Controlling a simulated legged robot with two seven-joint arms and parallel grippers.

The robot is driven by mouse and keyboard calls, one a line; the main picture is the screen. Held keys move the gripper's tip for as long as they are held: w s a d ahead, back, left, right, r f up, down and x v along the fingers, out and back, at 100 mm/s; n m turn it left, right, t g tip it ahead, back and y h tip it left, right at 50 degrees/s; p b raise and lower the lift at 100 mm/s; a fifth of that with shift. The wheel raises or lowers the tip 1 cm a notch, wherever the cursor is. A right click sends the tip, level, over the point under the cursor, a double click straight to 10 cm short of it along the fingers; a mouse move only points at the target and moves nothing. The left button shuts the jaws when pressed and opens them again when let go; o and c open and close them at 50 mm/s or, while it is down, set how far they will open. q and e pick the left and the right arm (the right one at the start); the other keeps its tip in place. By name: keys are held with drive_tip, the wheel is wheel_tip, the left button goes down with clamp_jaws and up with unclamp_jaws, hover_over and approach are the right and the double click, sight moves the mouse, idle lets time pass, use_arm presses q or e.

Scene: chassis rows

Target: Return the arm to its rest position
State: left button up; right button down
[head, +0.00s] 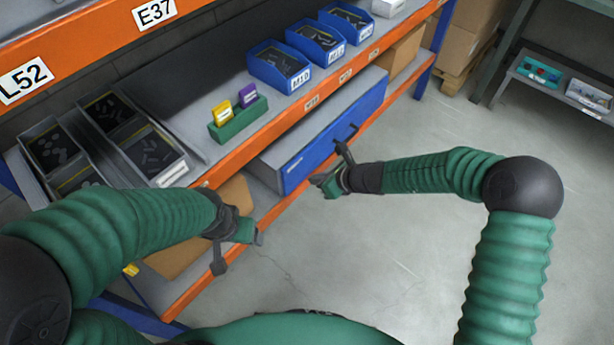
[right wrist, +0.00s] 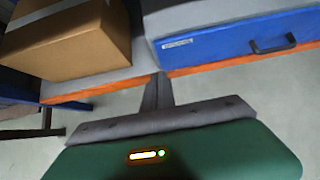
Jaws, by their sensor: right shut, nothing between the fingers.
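My right arm reaches in from the right in the head view, and its gripper (head: 334,174) is over the floor in front of the blue drawer (head: 330,140). The right gripper is shut and empty. In the right wrist view its dark fingers (right wrist: 158,92) are together, with the drawer (right wrist: 235,42) beyond them to the right. The drawer's dark handle shows there, apart from the fingers. My left gripper (head: 234,246) is at the shelf's front edge, low on the left in the head view. Nothing shows in it, but its jaw opening is unclear.
An orange-edged shelf holds blue bins (head: 280,66), a green holder (head: 238,118) with yellow and purple cards, and grey bins (head: 150,155) of parts. A cardboard box (right wrist: 68,40) sits left of the drawer on the lower shelf. The floor (head: 400,260) to the right is clear.

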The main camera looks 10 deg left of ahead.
drive_tip(key=s+d+r+n+g+h, duration=0.1)
drive_tip(key=s+d+r+n+h, duration=0.3)
drive_tip(key=s+d+n, duration=0.85)
drive_tip(key=s+d+r+n+g+h, duration=0.1)
drive_tip(key=s+d+r+n+h, duration=0.25)
drive_tip(key=s+d+n, duration=0.85)
wheel_tip(320, 180, up, 26)
drive_tip(key=w+p, duration=0.1)
drive_tip(key=p, duration=2.5)
drive_tip(key=shift+w+a, duration=0.25)
drive_tip(key=shift+a, duration=0.15)
